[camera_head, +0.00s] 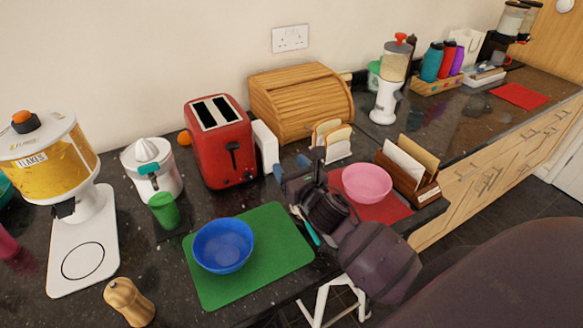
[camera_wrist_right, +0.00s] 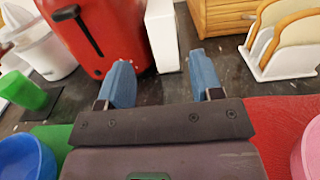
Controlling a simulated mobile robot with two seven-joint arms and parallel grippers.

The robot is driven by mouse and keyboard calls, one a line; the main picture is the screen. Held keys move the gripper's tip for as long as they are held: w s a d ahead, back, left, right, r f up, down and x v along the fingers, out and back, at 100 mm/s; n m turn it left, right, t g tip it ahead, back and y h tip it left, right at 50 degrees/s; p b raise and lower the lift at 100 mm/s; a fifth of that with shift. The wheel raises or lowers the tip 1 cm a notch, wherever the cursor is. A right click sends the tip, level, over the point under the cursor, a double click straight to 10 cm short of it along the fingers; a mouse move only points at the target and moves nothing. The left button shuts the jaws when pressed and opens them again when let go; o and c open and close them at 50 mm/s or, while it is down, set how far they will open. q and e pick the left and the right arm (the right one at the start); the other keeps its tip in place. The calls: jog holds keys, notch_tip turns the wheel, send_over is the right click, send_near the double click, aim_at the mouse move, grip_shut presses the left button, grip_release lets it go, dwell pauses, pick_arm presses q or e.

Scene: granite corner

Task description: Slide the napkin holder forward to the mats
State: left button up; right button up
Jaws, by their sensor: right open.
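A white upright block, which looks like the napkin holder (camera_head: 265,146), stands at the back between the red toaster and the wooden bread bin. In the right wrist view the napkin holder (camera_wrist_right: 162,35) is ahead of the fingers, in line with the gap between them. My right gripper (camera_head: 298,164) is open and empty; its blue-tipped fingers also show in the wrist view (camera_wrist_right: 160,72), short of the holder. The green mat (camera_head: 286,247) lies in front of the toaster, and the red mat (camera_head: 388,209) lies right of my gripper. My left gripper is not in view.
The red toaster (camera_head: 221,145) stands close left of the holder, and the bread bin (camera_head: 300,100) is behind it. A toast rack (camera_head: 338,150) stands to the right. A blue bowl (camera_head: 222,245) and pink bowl (camera_head: 367,182) sit on the mats. A wooden rack (camera_head: 428,188) holds sheets.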

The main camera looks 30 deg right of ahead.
aim_at(271, 143)
jog(key=w, duration=0.9)
jog(key=shift+w+d, duration=0.15)
jog(key=shift+d, duration=0.05)
jog(key=shift+w, duration=0.55)
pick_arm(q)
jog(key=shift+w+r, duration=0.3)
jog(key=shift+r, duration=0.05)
pick_arm(e)
jog(key=shift+d, duration=0.1)
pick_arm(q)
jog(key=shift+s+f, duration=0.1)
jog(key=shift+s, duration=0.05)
